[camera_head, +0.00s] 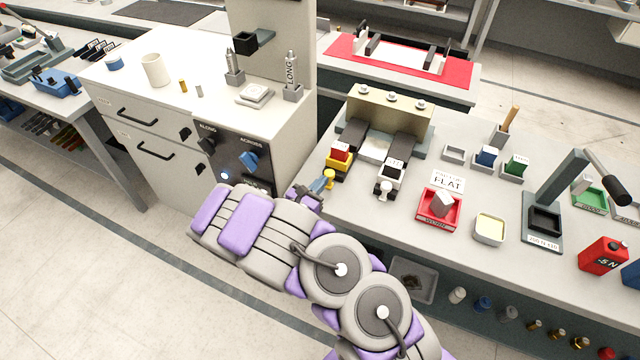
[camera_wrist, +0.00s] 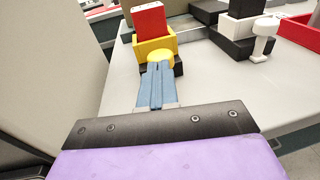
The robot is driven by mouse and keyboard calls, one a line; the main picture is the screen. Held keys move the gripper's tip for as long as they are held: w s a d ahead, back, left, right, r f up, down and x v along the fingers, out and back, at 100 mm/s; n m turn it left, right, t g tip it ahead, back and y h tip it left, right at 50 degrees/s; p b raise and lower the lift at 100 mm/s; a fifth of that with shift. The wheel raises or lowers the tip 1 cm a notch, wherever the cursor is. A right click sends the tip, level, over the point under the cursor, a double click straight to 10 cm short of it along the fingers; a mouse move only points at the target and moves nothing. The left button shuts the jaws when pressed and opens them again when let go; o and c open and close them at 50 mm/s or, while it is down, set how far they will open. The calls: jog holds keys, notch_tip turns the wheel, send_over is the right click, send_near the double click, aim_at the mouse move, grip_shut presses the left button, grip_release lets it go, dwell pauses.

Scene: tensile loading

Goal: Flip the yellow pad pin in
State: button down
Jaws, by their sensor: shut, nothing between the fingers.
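The yellow pad (camera_head: 339,164) stands at the left front of the bench fixture with a red block (camera_head: 340,151) in it. Its yellow pin (camera_head: 328,177) has a round head and sticks out toward my gripper. In the wrist view the pin's yellow head (camera_wrist: 160,57) is right at the fingertips, below the yellow pad (camera_wrist: 152,46) and the red block (camera_wrist: 149,20). My gripper (camera_head: 322,186) has its blue fingers shut with nothing between them; they also show in the wrist view (camera_wrist: 158,68). The tips are at or touching the pin head; I cannot tell which. The fingers hide the pin's lower part.
A white pad with a white pin (camera_head: 384,189) stands to the right on the bench. The grey cabinet (camera_head: 160,190) rises close on the left of my arm.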

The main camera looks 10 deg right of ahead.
jog(key=shift+w+d, duration=0.1)
jog(key=shift+x, duration=1.3)
jog(key=shift+w+r, duration=0.15)
jog(key=shift+w, duration=0.05)
jog(key=shift+s+a, duration=0.1)
jog(key=shift+a, duration=0.15)
